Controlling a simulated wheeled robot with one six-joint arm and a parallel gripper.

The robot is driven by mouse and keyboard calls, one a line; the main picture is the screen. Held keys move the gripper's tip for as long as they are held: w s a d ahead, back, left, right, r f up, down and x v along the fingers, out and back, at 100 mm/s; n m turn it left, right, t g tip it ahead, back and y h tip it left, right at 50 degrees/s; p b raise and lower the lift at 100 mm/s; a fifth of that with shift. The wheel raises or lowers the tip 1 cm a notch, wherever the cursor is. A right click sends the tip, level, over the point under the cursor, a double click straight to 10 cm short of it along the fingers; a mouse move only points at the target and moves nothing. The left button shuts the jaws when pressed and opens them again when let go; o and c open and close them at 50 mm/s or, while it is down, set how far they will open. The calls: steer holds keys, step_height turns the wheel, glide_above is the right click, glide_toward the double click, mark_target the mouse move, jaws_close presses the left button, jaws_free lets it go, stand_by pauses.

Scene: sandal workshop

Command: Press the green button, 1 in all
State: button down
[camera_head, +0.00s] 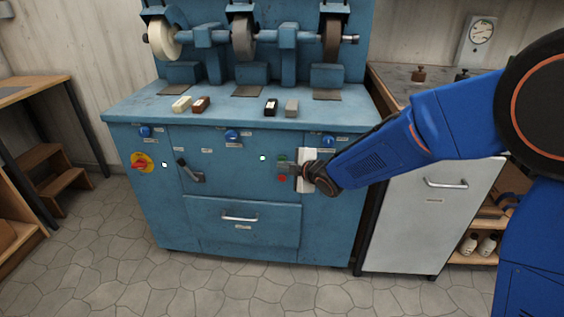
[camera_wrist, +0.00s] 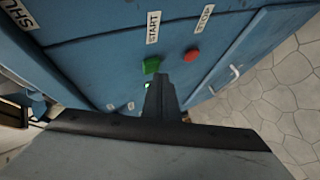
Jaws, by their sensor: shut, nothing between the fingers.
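The green button (camera_wrist: 151,65) sits on the front panel of the blue machine, next to a START label (camera_wrist: 153,27). It also shows small in the head view (camera_head: 282,158), partly beside my gripper. My gripper (camera_wrist: 162,80) is shut and empty, its fingertips pointing at the panel right beside the green button. In the head view my gripper (camera_head: 291,170) is at the panel, in front of the button area. I cannot tell whether the fingertips touch the button or the panel.
A red button (camera_wrist: 193,56) with a STOP label (camera_wrist: 204,17) is close beside the green one. A lit lamp (camera_head: 262,157), a lever (camera_head: 190,172) and a red-yellow rotary switch (camera_head: 142,161) are further left. A white cabinet (camera_head: 425,220) stands right.

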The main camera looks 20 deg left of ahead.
steer(key=shift+s+d, duration=0.1)
steer(key=shift+s, duration=0.3)
steer(key=shift+s+d, duration=0.2)
steer(key=shift+s, duration=0.6)
steer(key=shift+s+d, duration=0.2)
steer(key=shift+s, duration=0.65)
steer(key=shift+s+d, duration=0.2)
steer(key=shift+s, duration=0.6)
